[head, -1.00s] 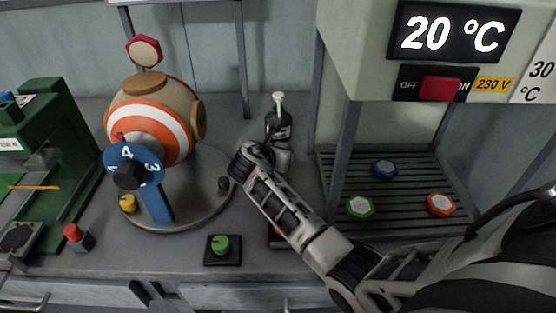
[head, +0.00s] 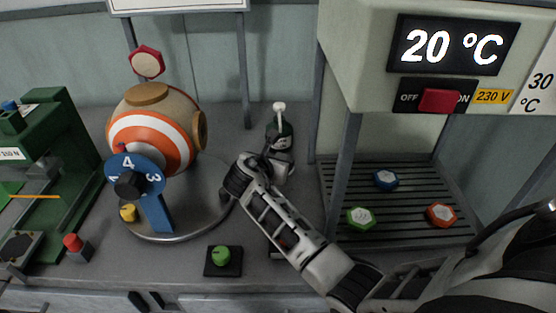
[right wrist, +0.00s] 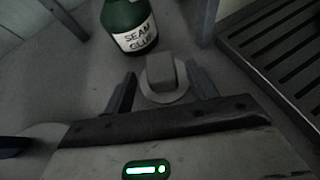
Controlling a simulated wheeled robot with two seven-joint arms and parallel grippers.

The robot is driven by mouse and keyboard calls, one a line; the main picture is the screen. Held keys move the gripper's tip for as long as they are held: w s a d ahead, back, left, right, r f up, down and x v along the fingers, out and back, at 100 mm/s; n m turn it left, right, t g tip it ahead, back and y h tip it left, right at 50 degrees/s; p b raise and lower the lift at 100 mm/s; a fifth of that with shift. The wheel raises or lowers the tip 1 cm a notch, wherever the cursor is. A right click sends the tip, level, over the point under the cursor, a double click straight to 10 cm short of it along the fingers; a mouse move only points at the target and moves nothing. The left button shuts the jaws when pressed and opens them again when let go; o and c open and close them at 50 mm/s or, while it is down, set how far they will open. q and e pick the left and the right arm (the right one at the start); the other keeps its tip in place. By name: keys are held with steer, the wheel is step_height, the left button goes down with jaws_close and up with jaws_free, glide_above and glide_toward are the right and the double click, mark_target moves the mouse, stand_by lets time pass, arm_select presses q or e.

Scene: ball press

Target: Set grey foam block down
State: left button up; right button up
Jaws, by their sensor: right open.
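The grey foam block (right wrist: 160,68) stands upright on a pale round disc (right wrist: 166,92) on the counter, just in front of the green seam glue bottle (right wrist: 130,25). My right gripper (right wrist: 162,88) is open, with one finger on each side of the block and visible gaps between. In the head view my right gripper (head: 264,160) is beside the bottle (head: 280,133) and largely hides the block and disc. Two dark tips (head: 147,300) at the bottom edge of the head view may be my left gripper; its jaw state is unclear.
A striped ball (head: 150,130) with a blue numbered dial (head: 135,178) stands on a round plate at the left. A slatted rack (head: 400,210) with green, blue and red hexagonal pieces is at the right. A green knob (head: 221,254) sits in front, a green press (head: 45,180) far left.

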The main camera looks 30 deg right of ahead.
arm_select(q)
steer(key=shift+a+r+p, duration=0.1)
steer(key=shift+r+p, duration=0.2)
steer(key=shift+p, duration=0.15)
arm_select(e)
steer(key=v, duration=1)
steer(key=shift+a, duration=0.1)
steer(key=b+x, duration=0.1)
steer(key=x, duration=1.1)
steer(key=shift+f+b, duration=0.15)
steer(key=shift+b, duration=0.15)
steer(key=shift+r+p, duration=0.9)
steer(key=shift+p, duration=0.1)
steer(key=shift+r+p, duration=0.25)
steer(key=shift+p, duration=0.1)
steer(key=shift+r, duration=0.2)
steer(key=shift+p, duration=0.4)
arm_select(q)
steer(key=shift+a+r, duration=0.15)
steer(key=shift+r, duration=0.2)
